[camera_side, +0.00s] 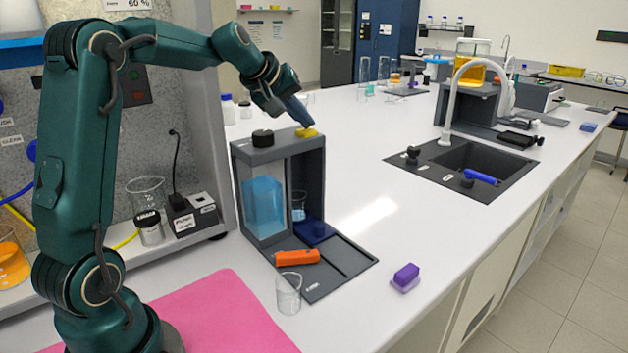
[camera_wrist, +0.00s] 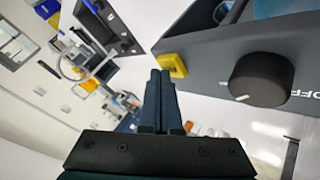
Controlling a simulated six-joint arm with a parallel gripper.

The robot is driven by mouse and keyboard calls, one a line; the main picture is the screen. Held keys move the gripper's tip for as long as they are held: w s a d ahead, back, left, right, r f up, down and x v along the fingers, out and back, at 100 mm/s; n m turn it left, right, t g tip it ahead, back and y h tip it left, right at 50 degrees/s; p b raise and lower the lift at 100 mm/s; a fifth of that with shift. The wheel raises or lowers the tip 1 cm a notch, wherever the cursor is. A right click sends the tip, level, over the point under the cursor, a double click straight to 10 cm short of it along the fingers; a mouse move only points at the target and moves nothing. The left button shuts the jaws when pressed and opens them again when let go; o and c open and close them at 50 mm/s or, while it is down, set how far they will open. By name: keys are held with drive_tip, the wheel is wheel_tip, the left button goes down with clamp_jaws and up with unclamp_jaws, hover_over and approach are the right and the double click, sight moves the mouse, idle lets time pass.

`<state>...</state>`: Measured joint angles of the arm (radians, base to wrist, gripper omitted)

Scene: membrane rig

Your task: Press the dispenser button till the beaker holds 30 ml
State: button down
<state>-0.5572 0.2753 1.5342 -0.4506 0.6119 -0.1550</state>
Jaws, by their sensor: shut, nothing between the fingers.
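The dispenser is a dark grey frame (camera_side: 318,175) with a clear tank of blue liquid (camera_side: 264,205). Its yellow button (camera_side: 307,132) is on top at the right; it also shows in the wrist view (camera_wrist: 172,65). A small clear beaker (camera_side: 299,206) stands inside the frame, partly hidden, with what looks like some bluish liquid low in it; I cannot read its level. My gripper (camera_side: 304,123) is shut and empty, tips down at the button. In the wrist view the fingertips (camera_wrist: 160,74) are right beside the button; I cannot tell whether they press it.
A black knob (camera_side: 262,138) sits on the dispenser top, marked OFF in the wrist view. An orange object (camera_side: 297,257) lies on its base, and another clear beaker (camera_side: 288,294) stands in front. A purple block (camera_side: 406,275) lies to the right. The counter between dispenser and sink is clear.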

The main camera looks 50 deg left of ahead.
sight(303, 132)
drive_tip(key=shift+f, duration=0.25)
idle(0.3)
drive_tip(key=shift+r, duration=1)
drive_tip(key=shift+r, duration=2.5)
